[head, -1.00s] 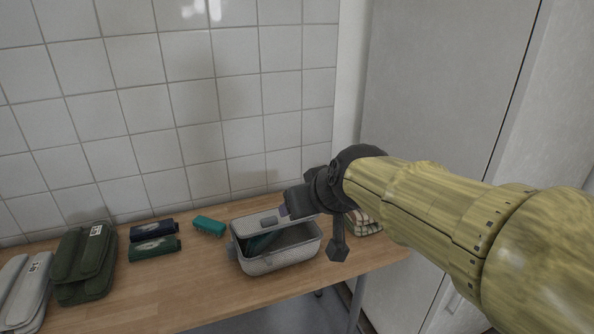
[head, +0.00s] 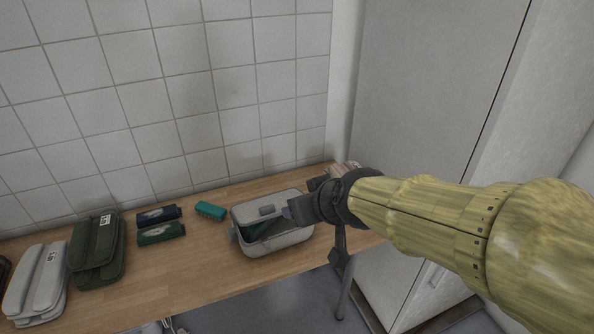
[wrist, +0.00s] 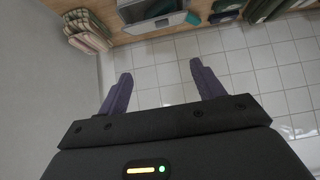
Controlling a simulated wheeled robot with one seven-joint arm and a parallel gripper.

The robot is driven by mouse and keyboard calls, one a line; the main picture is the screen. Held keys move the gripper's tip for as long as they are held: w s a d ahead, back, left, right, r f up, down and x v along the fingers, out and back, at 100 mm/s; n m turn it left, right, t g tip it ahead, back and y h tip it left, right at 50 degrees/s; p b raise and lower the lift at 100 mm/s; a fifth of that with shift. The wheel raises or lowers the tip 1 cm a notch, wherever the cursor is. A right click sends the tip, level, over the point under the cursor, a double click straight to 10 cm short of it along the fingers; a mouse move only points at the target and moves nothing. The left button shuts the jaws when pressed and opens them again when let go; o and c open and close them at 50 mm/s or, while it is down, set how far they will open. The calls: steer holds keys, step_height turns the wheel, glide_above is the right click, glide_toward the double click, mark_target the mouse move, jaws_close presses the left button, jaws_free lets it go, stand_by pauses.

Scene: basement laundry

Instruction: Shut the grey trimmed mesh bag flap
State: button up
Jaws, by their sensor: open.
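The grey trimmed mesh bag (head: 262,250) is a light grey, box-shaped bag on the wooden table. Its flap (head: 267,210), with a small grey tab, stands partly open at the back. A dark gap below it shows something teal inside. In the wrist view the bag (wrist: 158,24) is at the top edge, beyond my fingertips. My gripper (head: 290,213) is at the bag's right end in the head view, partly hiding it. I cannot tell whether it touches the flap. In the wrist view my gripper (wrist: 162,72) has its fingers wide apart with nothing between them.
A teal brush-like block (head: 210,211), navy and green rolled items (head: 161,234), a dark green case (head: 97,250) and a grey case (head: 36,280) lie left of the bag. A checked cloth (wrist: 88,30) lies on its other side. A tiled wall is behind; a tall cabinet (head: 430,110) stands right.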

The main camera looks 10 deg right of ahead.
steer(key=shift+s+r, duration=0.2)
steer(key=shift+s, duration=0.05)
steer(key=shift+d+f, duration=0.1)
steer(key=shift+f, duration=0.1)
steer(key=c, duration=0.5)
steer(key=f+g, duration=0.1)
steer(key=f, duration=0.1)
steer(key=s+f+g, duration=0.1)
steer(key=f, duration=0.1)
steer(key=f+m+g+h, duration=0.1)
steer(key=f, duration=0.2)
steer(key=shift+s+d, duration=0.3)
jaws_close()
steer(key=s+d+f+m+g, duration=0.1)
steer(key=s+f+g, duration=0.2)
steer(key=f, duration=0.3)
steer(key=shift+s+d+f+h, duration=0.2)
steer(key=shift+s+h, duration=0.05)
steer(key=shift+h, duration=0.15)
steer(key=shift+w, duration=0.15)
